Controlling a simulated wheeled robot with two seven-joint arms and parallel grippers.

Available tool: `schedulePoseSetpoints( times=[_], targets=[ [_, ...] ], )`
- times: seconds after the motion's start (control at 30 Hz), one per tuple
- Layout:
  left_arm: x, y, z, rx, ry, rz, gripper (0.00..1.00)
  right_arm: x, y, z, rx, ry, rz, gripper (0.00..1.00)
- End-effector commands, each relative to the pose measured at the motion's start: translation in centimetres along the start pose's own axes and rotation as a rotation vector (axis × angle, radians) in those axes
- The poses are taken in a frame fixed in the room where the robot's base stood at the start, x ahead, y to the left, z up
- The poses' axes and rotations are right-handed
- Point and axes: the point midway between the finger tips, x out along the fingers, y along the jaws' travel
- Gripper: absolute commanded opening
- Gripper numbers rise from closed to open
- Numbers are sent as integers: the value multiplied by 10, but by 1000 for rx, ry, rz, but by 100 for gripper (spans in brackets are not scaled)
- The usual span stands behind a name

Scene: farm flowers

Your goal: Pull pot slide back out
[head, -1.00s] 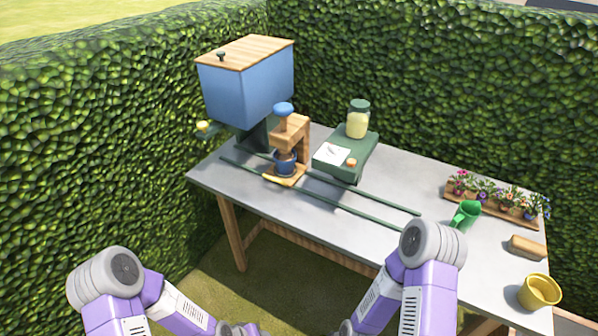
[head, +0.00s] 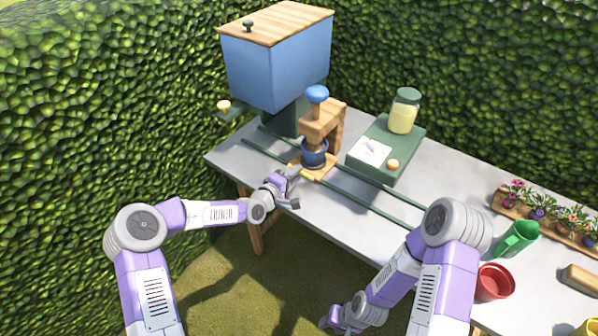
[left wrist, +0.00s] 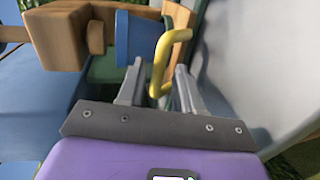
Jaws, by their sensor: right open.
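The pot slide is a small wooden board (head: 318,174) on the two green rails, bearing a dark blue pot (head: 314,152). It sits under the wooden press (head: 323,120) with the blue knob. In the left wrist view the blue pot (left wrist: 137,38) stands beyond a yellow bent handle (left wrist: 161,62). My left gripper (head: 293,189) is at the front of the slide. Its fingers (left wrist: 160,88) are open on either side of the handle, with gaps visible. My right gripper (head: 342,321) is low in front of the table, away from the slide, and open.
A blue hopper (head: 275,65) with a wooden lid stands at the back left. A green stand (head: 405,145) with a jar (head: 404,111) is right of the press. A green watering can (head: 517,238) and red pot (head: 494,282) are further right. The rails' right part (head: 385,205) is clear.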

Motion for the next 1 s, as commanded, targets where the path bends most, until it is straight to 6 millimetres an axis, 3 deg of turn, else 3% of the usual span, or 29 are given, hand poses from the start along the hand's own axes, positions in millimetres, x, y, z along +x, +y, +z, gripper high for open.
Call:
schedulePoseSetpoints(
  times=[0.2, 0.57, 0.8, 1.0],
  targets=[
    [23, 0, 1, 1, -1, 1, 35, 5, 2, 0, 0, 1, 0, 43],
    [27, 0, 0, 1, 0, 0, 35, 5, 2, 0, 0, 1, 0, 43],
    [27, 0, 0, 1, 0, 0, 0, 5, 2, 0, 0, 1, 0, 43],
    [27, 0, 0, 1, 0, -1, 0, 5, 2, 0, 0, 1, 0, 43]
  ],
)
